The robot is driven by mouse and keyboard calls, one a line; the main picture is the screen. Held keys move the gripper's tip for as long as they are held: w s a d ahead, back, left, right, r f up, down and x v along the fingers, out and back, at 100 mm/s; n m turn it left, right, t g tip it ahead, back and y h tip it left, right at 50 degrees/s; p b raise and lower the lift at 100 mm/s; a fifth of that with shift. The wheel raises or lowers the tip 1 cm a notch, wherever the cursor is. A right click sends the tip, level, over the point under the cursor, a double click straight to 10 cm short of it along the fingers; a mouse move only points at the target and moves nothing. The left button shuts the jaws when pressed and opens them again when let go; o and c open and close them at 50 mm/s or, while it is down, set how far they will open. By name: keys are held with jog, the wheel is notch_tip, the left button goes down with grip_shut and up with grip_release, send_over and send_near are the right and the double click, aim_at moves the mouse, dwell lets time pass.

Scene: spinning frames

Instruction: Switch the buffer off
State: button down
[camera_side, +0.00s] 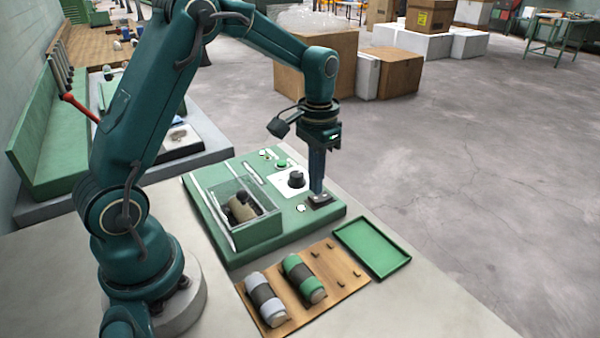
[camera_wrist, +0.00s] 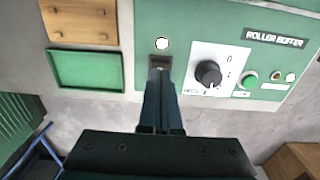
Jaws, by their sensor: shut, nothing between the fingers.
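The green roller buffer (camera_side: 225,245) stands on the bench, with its "ROLLER BUFFER" label (camera_wrist: 275,38) in the wrist view. A black rotary knob (camera_side: 295,179) sits on a white plate with markings, also seen in the wrist view (camera_wrist: 208,73). A green button (camera_wrist: 250,78) is beside it. A small dark switch plate (camera_side: 328,201) lies near the panel's front right corner, beside a white round lamp (camera_wrist: 162,43). My gripper (camera_side: 317,192) is shut and empty, pointing down with its tips at the dark plate and hiding part of it. I cannot tell whether they press it.
A clear-walled box (camera_side: 262,226) on the buffer holds a roller. In front, a wooden rack (camera_side: 330,293) holds two wrapped rollers, and an empty green tray (camera_side: 372,247) lies beside it. The bench's front right is bare.

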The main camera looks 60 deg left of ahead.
jog(key=shift+f, duration=0.9)
dwell(0.3)
jog(key=shift+r, duration=3.55)
notch_tip(320, 180, up, 5)
jog(key=t, duration=0.2)
send_over(316, 198)
jog(key=s+d, duration=0.1)
jog(key=d, duration=0.1)
jog(key=s+d+r+m+t, duration=0.1)
jog(key=s+d+r, duration=0.1)
jog(key=s+r, duration=0.25)
jog(key=s+d+f+t, duration=0.1)
jog(key=s+f, duration=0.1)
jog(key=s, duration=0.3)
jog(key=s+d+f+n+t, duration=0.1)
jog(key=s+f, duration=0.2)
jog(key=s, duration=0.2)
jog(key=shift+s+d+t, duration=0.25)
jog(key=shift+d+t, duration=0.05)
jog(key=shift+d, duration=0.05)
